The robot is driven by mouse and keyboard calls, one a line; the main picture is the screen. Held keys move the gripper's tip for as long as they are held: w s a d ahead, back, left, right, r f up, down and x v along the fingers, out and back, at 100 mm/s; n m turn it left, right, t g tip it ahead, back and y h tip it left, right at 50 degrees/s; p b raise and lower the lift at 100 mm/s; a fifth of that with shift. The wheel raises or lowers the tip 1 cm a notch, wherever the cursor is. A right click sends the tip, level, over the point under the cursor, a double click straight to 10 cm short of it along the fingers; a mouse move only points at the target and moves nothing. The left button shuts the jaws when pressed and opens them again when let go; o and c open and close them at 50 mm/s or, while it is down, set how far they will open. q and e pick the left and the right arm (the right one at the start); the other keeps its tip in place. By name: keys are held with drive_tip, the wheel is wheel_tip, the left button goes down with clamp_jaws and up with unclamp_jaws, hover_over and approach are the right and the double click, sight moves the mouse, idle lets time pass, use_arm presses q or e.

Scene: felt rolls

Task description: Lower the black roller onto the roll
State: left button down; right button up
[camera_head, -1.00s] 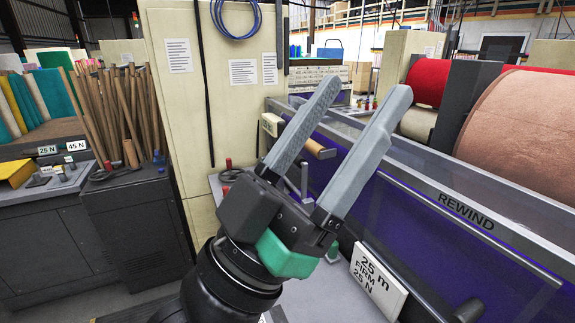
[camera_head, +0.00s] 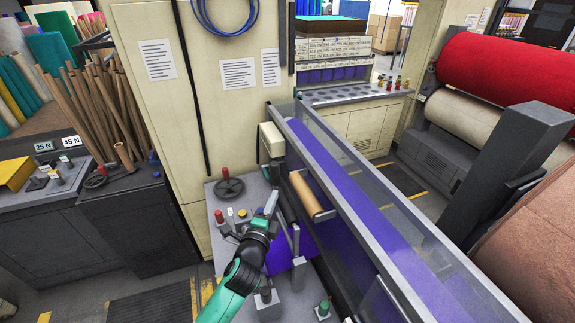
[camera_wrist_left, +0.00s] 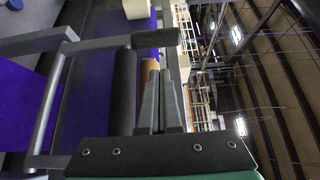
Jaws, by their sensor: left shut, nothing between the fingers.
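My left gripper (camera_head: 270,204) is shut and empty in the head view, over the control desk beside the purple felt machine. In the left wrist view its closed fingers (camera_wrist_left: 163,98) point up the picture. A dark cylinder that looks like the black roller (camera_wrist_left: 122,92) is just left of them, near a grey bar frame (camera_wrist_left: 50,115); I cannot tell whether they touch. I cannot make out the roller clearly in the head view. A brown core (camera_head: 306,194) lies at the purple felt (camera_head: 345,190); part of it shows behind the fingers in the wrist view (camera_wrist_left: 148,70). My right gripper is not in view.
The desk carries a handwheel (camera_head: 229,187), a red button and a green knob (camera_head: 324,307). A cream cabinet (camera_head: 235,120) stands behind; large red and brown rolls stand right.

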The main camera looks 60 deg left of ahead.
use_arm(q)
drive_tip(key=x, duration=0.9)
drive_tip(key=shift+w+a+r+b, duration=0.1)
drive_tip(key=shift+w+a+b, duration=0.2)
drive_tip(key=shift+b, duration=0.1)
drive_tip(key=shift+d, duration=0.1)
